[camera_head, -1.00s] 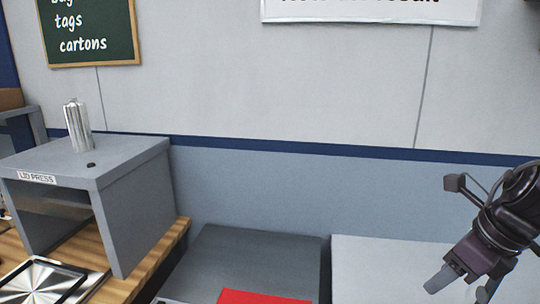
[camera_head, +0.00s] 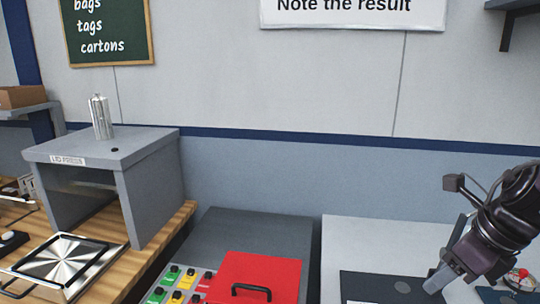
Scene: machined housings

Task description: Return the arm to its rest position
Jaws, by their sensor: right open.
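My right gripper (camera_head: 452,286) shows at the lower right with its arm coming in from the right edge. Its jaws are open, and I see nothing between them. It is in front of a dark panel (camera_head: 375,288) on the pale grey surface; I cannot tell whether it touches anything. My left gripper is outside the view.
A grey lid press (camera_head: 150,185) with a metal cylinder (camera_head: 100,118) on top stands on a wooden bench (camera_head: 165,232). A metal tray (camera_head: 66,262) lies before it. A red lidded box (camera_head: 262,272) and coloured switches (camera_head: 178,283) sit at bottom centre. A shelf (camera_head: 510,5) juts out upper right.

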